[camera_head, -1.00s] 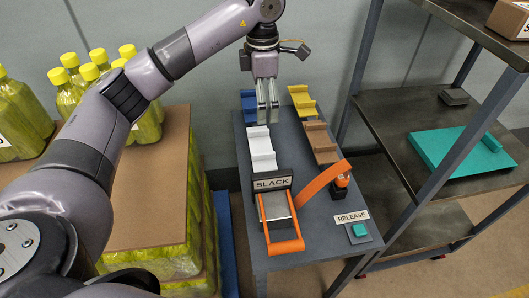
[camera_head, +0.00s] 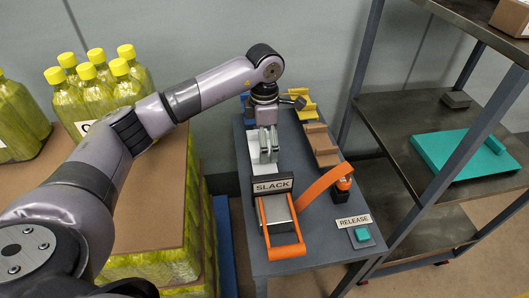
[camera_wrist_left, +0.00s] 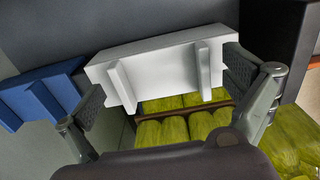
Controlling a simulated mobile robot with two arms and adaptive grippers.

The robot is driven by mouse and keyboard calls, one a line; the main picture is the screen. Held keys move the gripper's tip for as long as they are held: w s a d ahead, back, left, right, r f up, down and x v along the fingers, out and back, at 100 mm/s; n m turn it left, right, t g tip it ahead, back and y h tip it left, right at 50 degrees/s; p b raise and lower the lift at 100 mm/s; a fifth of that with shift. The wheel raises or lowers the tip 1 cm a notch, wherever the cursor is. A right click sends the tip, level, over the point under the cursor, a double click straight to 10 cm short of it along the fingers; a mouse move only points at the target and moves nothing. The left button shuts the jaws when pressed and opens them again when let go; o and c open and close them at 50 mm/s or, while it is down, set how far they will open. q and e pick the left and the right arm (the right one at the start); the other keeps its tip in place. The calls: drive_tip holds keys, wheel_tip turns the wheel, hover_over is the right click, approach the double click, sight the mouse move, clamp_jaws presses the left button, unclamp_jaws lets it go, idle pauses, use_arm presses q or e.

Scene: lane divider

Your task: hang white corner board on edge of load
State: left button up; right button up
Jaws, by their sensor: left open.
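The white corner board (camera_head: 256,169) lies on the grey table, behind the SLACK sign. It also shows in the left wrist view (camera_wrist_left: 155,65), with two ribs facing the camera. My left gripper (camera_head: 265,158) is over the board, pointing down. In the left wrist view my left gripper (camera_wrist_left: 167,90) is open, with one finger beside each end of the board. Contact with the board cannot be told. The load (camera_head: 150,200) of yellow-green bottles with a brown top sheet stands left of the table. My right gripper is not in view.
Blue (camera_wrist_left: 40,95), yellow (camera_head: 304,103) and brown (camera_head: 320,145) corner boards lie nearby on the table. An orange strap (camera_head: 322,187) and a teal RELEASE button (camera_head: 361,234) are towards the front. A metal shelf rack (camera_head: 400,110) stands at the right.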

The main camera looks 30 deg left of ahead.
use_arm(q)
drive_tip(key=c, duration=1.1)
drive_tip(key=shift+r, duration=0.2)
drive_tip(key=shift+r, duration=0.25)
drive_tip(key=shift+r+p, duration=1.9)
drive_tip(key=shift+r, duration=7.75)
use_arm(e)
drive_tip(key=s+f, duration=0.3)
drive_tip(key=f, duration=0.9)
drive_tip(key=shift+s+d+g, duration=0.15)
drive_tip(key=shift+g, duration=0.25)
